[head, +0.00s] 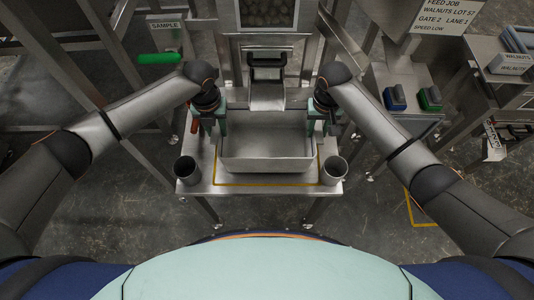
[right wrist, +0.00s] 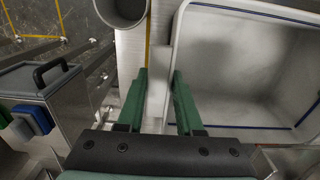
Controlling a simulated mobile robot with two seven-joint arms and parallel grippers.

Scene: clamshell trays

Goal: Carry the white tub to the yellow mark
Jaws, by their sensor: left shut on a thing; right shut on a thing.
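The white tub (head: 268,163) is at the middle of the head view, open, looking empty and level. It also shows at the right of the right wrist view (right wrist: 240,60), with a blue line inside. My left gripper (head: 221,127) is shut on its left side wall. My right gripper (head: 314,127) is shut on its right side wall; its green fingers (right wrist: 160,100) show in the right wrist view. The yellow mark (head: 265,185) is an outline on the steel table, showing in front of and beside the tub. Whether the tub touches the table is hidden.
Steel cups stand at the table's front left (head: 187,170) and front right (head: 334,170) corners. A chute (head: 267,92) with a black handle is just behind the tub. Another yellow line (head: 411,210) lies on the floor at right.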

